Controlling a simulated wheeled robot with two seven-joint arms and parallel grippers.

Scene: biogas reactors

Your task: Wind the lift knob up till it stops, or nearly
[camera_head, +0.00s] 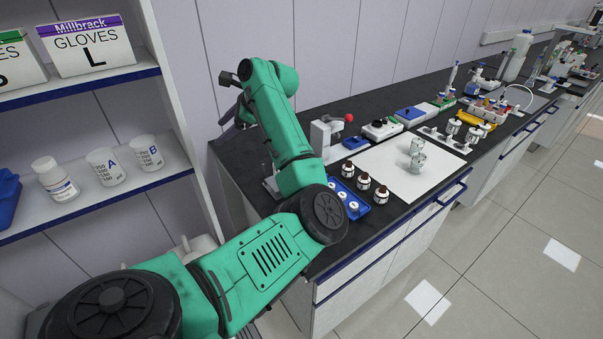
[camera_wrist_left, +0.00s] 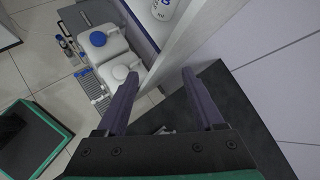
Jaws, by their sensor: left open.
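No lift knob can be made out with certainty. A small grey metal part (camera_head: 270,187) shows at the bench's left end in the head view, mostly hidden behind my green left arm. A small pale metal piece (camera_wrist_left: 164,130) shows low between the fingers in the left wrist view; I cannot tell what it is. My left gripper (camera_wrist_left: 160,74) is open, with its two dark fingers apart and nothing held between them. In the head view the gripper (camera_head: 241,112) is small and partly hidden by the arm, over the bench's back left corner. My right gripper is not in view.
A shelf unit (camera_head: 165,76) with beakers and glove boxes stands left of the bench (camera_head: 320,108).

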